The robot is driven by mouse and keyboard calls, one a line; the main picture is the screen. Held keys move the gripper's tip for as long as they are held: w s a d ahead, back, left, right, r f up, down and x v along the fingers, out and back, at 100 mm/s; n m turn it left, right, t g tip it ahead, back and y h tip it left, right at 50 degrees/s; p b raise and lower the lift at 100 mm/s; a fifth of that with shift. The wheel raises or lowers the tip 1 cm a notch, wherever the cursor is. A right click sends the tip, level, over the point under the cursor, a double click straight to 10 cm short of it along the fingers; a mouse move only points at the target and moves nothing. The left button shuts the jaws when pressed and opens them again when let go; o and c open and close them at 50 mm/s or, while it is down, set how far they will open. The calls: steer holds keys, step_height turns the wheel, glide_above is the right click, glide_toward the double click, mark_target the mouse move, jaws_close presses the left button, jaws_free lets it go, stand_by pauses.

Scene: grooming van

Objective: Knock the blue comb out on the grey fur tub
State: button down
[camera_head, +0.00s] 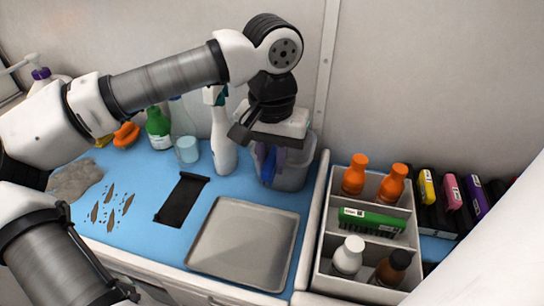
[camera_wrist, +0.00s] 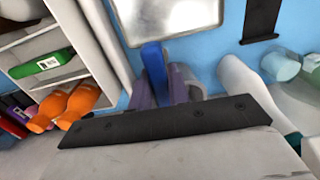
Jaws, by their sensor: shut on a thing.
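My gripper (camera_head: 268,168) is shut on the blue comb, its purple fingers pointing down. The blue comb (camera_head: 269,170) hangs upright between them, and it also shows in the wrist view (camera_wrist: 154,65) with the fingers around it. The grey fur tub (camera_head: 297,174) stands at the back of the blue counter, right of the spray bottle. In the head view the comb and fingers overlap the tub's front left side. I cannot tell whether the comb touches the tub. My gripper's body hides much of the tub's rim and inside.
A metal tray (camera_head: 243,243) lies in front of the tub, with a black flat thing (camera_head: 181,200) to its left. A white spray bottle (camera_head: 222,140) stands close left. A divided caddy (camera_head: 318,255) with bottles and a green box (camera_head: 371,222) is on the right.

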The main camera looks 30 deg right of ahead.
mark_target(272, 156)
steer(key=shift+f+b, duration=0.6)
steer(key=shift+f, duration=0.15)
stand_by(0.8)
steer(key=shift+r+p, duration=2.15)
steer(key=shift+r, duration=0.9)
steer(key=shift+f, duration=0.15)
